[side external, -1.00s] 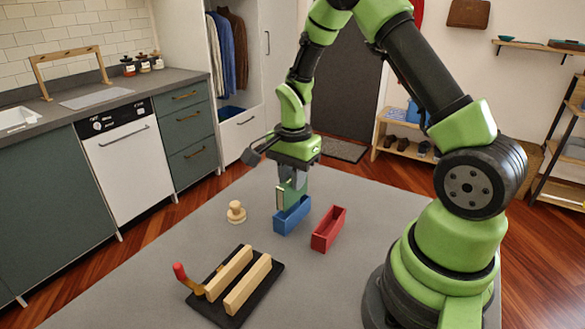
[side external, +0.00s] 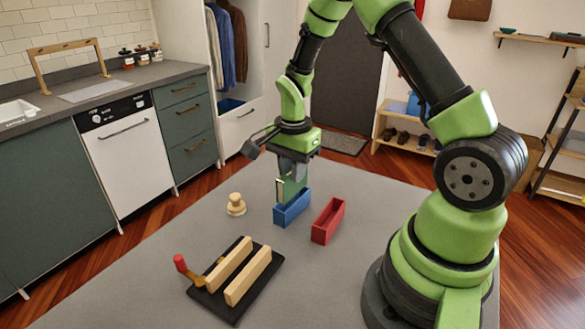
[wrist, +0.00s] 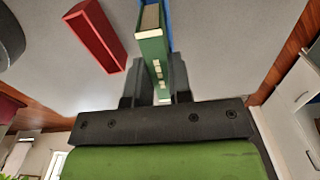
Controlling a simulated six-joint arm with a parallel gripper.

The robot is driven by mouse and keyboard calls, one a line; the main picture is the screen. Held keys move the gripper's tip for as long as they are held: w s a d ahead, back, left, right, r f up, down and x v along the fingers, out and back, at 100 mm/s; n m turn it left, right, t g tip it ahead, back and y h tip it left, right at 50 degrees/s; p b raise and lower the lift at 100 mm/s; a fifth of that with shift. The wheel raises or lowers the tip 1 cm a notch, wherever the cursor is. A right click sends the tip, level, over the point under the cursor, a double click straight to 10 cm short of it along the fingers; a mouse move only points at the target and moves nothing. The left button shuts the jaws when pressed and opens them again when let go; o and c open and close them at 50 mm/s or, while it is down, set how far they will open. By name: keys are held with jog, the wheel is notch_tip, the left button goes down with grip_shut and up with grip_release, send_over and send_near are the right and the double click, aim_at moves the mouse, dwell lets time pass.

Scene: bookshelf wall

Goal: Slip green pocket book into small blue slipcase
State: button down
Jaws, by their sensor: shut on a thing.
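My gripper (side external: 292,176) points down and is shut on the green pocket book (side external: 289,187), which it holds upright. The book's pale page edge shows on its left side. The small blue slipcase (side external: 291,211) stands on the grey table directly below, open side up. The book's lower end overlaps the slipcase's opening; I cannot tell how deep it sits. In the wrist view, the book (wrist: 152,50) runs away between the fingers, and a strip of the blue slipcase (wrist: 169,18) shows beside its far end.
A red slipcase (side external: 328,222) stands empty just right of the blue one. A wooden knob-like piece (side external: 236,205) stands to the left. A black board (side external: 222,305) with two wooden bars and a red-tipped handle lies in front. The table between is clear.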

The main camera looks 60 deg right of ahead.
aim_at(293, 188)
jog(key=shift+f, duration=0.1)
jog(key=shift+f, duration=2.35)
jog(key=c, duration=0.5)
grip_release()
jog(key=shift+c, duration=0.2)
jog(key=shift+r, duration=3.45)
jog(key=shift+r, duration=0.1)
